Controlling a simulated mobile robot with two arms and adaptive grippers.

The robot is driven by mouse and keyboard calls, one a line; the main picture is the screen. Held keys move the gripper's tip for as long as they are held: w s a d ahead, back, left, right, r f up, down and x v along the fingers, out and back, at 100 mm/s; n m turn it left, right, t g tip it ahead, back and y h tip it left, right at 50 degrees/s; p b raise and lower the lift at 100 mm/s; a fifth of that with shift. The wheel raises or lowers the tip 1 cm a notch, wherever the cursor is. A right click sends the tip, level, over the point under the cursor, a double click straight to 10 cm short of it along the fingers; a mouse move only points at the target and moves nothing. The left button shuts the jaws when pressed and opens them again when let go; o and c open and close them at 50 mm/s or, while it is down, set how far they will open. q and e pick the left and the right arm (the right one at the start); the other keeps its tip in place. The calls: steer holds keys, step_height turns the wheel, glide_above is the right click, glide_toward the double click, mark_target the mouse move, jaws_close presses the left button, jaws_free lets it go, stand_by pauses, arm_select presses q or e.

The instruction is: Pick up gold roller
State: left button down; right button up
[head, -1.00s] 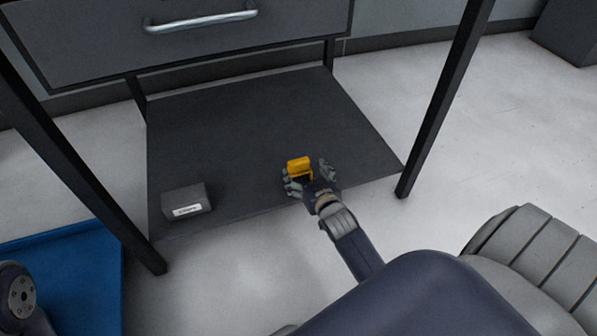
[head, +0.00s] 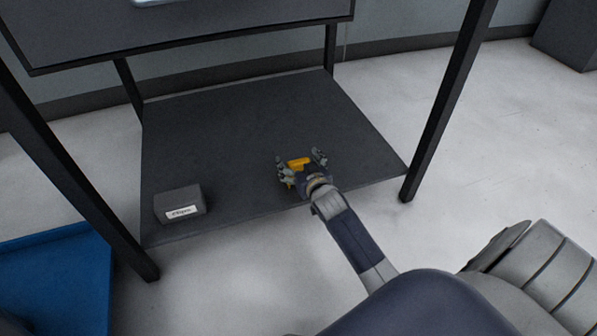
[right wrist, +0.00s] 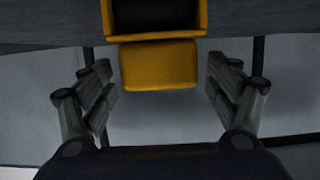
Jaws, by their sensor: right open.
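The gold roller, a yellow-gold block-like piece (head: 299,163), sits on the dark lower shelf (head: 230,125) near its front edge. My right gripper (head: 301,167) is open, reaching in from the front with a finger on each side of the piece and partly hiding it. In the right wrist view the gold piece (right wrist: 158,66) lies between the spread fingers (right wrist: 158,92), with a visible gap on both sides. Its upper part there has a dark hollow framed in gold. My left gripper is not in view.
A small grey box (head: 180,203) with a white label stands on the shelf at the left. A blue surface (head: 55,275) lies at lower left.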

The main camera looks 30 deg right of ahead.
steer(key=c, duration=1.2)
steer(key=shift+r, duration=0.15)
